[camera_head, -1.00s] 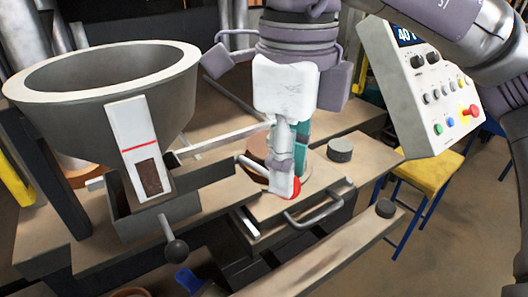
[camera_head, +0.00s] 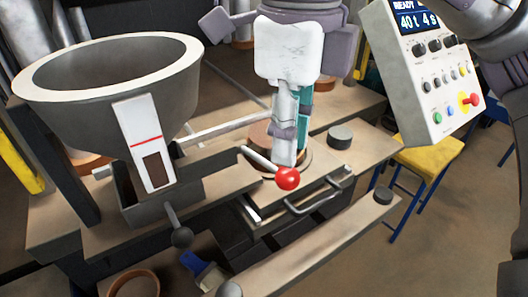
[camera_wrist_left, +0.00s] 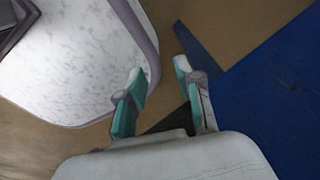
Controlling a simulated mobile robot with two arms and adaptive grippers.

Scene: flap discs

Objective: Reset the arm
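My right gripper (camera_head: 291,150) hangs downward in the head view, over the brown round disc (camera_head: 259,135) on the bench. One finger partly covers the other from this side, so its opening cannot be read. Its tips end just above and behind the red ball (camera_head: 288,178) of a lever handle; I cannot tell if they touch anything. My left gripper (camera_wrist_left: 160,72) shows in the left wrist view, its two teal-padded fingers apart with nothing between them. The left gripper is out of the head view.
A large grey hopper (camera_head: 180,85) stands at the left. The control panel (camera_head: 420,80) is at the right, above a yellow stool (camera_head: 428,160). A drawer handle (camera_head: 315,200) and a grey puck (camera_head: 340,137) are near the right gripper. The left wrist view shows blue floor (camera_wrist_left: 275,90).

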